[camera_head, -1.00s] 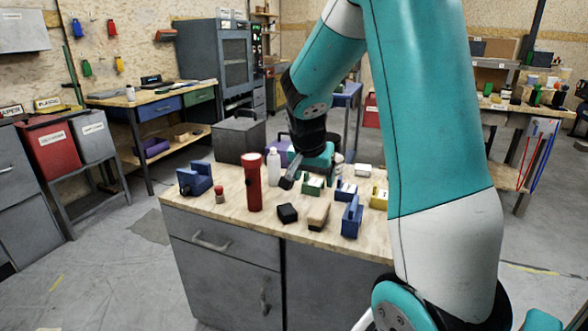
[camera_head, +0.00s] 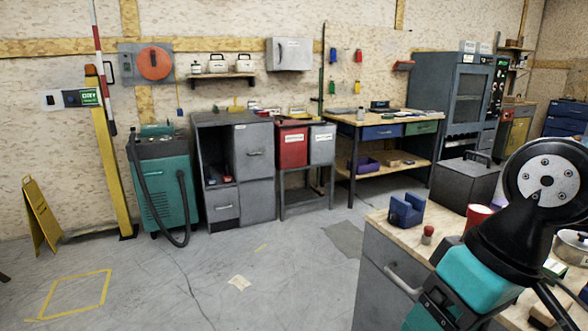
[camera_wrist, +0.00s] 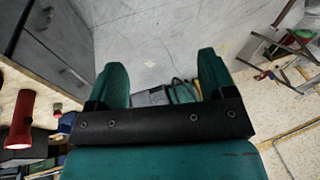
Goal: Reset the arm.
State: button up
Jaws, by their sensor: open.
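My gripper (camera_wrist: 157,90) shows in the wrist view with its two teal fingers wide apart and nothing between them. Beyond the fingers lie the grey floor and, farther off, blurred furniture. In the head view my arm's dark wrist and teal gripper body (camera_head: 478,280) are at the lower right, in front of the wooden-topped workbench (camera_head: 385,222). The fingertips are not clear there. The arm hides much of the bench top.
A blue holder (camera_head: 407,211) and a small red-topped item (camera_head: 427,235) stand on the bench. A red cylinder stands close to my arm, and it also shows in the wrist view (camera_wrist: 22,118). Open floor (camera_head: 290,265) lies left of the bench.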

jog(key=s+a+n, duration=0.2)
jog(key=s+n, duration=0.1)
jog(key=s, duration=0.1)
notch_tip(320, 180, up, 13)
jog(key=p, duration=1.2)
jog(key=shift+w+m+g, duration=0.2)
jog(key=shift+m+g, duration=0.2)
